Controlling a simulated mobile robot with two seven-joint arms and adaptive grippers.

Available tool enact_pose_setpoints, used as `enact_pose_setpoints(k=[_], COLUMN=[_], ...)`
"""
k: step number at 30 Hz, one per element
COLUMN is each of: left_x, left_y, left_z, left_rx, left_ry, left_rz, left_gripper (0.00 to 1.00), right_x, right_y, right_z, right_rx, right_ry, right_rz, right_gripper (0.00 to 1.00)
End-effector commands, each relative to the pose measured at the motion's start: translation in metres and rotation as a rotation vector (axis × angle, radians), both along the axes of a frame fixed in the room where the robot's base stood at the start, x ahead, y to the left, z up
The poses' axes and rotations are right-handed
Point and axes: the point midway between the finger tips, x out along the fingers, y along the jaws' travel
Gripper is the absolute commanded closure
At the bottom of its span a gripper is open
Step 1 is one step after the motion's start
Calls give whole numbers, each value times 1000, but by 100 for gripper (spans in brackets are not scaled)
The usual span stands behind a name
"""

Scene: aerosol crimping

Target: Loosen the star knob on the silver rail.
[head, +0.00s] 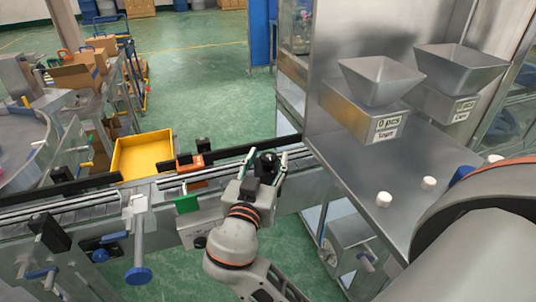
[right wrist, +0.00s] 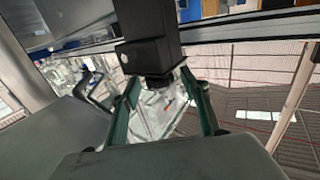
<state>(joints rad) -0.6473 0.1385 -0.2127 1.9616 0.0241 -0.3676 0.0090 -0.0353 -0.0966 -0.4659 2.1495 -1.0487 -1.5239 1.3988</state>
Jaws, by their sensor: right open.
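My right gripper (head: 265,160) is at the silver rail (head: 225,166), near its right end in the head view. Its two fingers are spread on either side of a black fitting (head: 268,168). In the right wrist view, a square black block (right wrist: 148,38) with a narrower lower end extends towards the open gripper (right wrist: 165,100). I cannot tell whether the fingers touch it. No star-shaped knob outline can be made out; the gripper hides part of this spot. My left gripper is not in view.
An orange block (head: 190,162) and a green block (head: 187,204) are by the rail. A yellow tray (head: 143,154) lies behind it. A steel bench with hoppers (head: 382,80) and white caps (head: 383,199) is right.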

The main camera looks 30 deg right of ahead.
Motion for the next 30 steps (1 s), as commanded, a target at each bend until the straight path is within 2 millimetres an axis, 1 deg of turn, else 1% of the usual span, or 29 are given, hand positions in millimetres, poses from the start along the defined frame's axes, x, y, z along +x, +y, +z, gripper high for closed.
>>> enact_pose_setpoints(k=[11,12,14,15,16,24,30], left_x=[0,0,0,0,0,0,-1], left_y=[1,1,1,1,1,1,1], left_z=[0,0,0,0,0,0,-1], left_rx=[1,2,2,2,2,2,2], left_ry=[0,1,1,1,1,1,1], left_rz=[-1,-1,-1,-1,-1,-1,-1], left_gripper=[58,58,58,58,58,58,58], right_x=[-1,-1,-1,-1,-1,-2,-3], right_y=[0,0,0,0,0,0,-2], right_z=[0,0,0,0,0,0,-1], right_rx=[0,0,0,0,0,0,0], right_ry=[0,0,0,0,0,0,0], right_rz=[-1,-1,-1,-1,-1,11,82], right_gripper=[55,65,81,91,93,93,93])
